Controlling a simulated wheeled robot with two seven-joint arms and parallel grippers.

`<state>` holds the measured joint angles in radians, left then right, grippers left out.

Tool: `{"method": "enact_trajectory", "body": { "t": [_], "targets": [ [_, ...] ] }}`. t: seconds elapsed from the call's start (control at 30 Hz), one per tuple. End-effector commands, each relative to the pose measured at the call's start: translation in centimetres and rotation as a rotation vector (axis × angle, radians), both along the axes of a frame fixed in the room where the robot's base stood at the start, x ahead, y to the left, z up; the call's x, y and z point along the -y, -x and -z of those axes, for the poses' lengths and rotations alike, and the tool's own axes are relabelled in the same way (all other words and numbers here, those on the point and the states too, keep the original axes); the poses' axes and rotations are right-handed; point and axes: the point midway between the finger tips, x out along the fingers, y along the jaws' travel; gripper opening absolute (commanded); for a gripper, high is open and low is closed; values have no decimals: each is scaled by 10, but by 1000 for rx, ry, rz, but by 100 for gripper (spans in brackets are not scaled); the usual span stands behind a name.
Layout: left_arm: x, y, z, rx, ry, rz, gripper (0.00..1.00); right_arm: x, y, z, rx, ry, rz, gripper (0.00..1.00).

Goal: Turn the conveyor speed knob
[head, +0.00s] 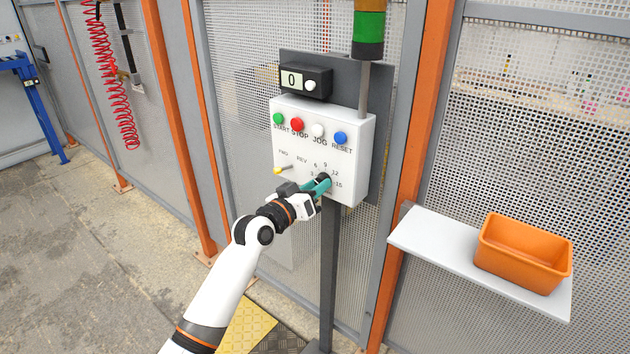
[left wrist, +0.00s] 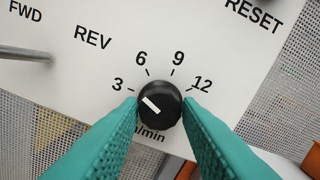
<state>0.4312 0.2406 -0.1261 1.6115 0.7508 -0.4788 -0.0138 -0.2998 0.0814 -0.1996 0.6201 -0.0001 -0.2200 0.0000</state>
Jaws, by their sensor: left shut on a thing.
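The black speed knob (left wrist: 168,109) sits on the white control box (head: 355,150), among the printed numbers 3, 6, 9 and 12. Its white pointer line is tilted to the upper left, roughly toward the 3. In the head view the knob (head: 323,178) is at the box's lower right, partly hidden by my gripper. My left gripper (head: 321,186) is shut on the knob, with one teal finger on each side of it. In the left wrist view the two fingertips (left wrist: 161,108) touch its left and right sides. My right gripper is not in view.
Green, red, white and blue buttons (head: 318,130) line the box above the knob. A FWD/REV lever (head: 283,169) is left of the knob. A display (head: 293,80) above reads 0. An orange bin (head: 520,255) stands on a white shelf (head: 435,237) at right. Mesh fencing is behind.

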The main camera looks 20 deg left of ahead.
Motion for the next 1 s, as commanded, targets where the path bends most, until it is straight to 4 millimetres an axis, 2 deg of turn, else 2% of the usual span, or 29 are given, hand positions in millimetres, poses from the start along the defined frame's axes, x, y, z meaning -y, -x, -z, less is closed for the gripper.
{"method": "enact_trajectory", "body": {
  "t": [0.1, 0.5, 1.0],
  "targets": [
    [0, 0, -3, -36, 93, 0, 8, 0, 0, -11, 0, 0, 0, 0],
    [1, 0, -1, -119, 323, -1, 8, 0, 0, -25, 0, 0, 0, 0],
    [0, 0, 0, -140, 386, 0, 8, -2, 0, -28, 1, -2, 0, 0]
  ]
}}
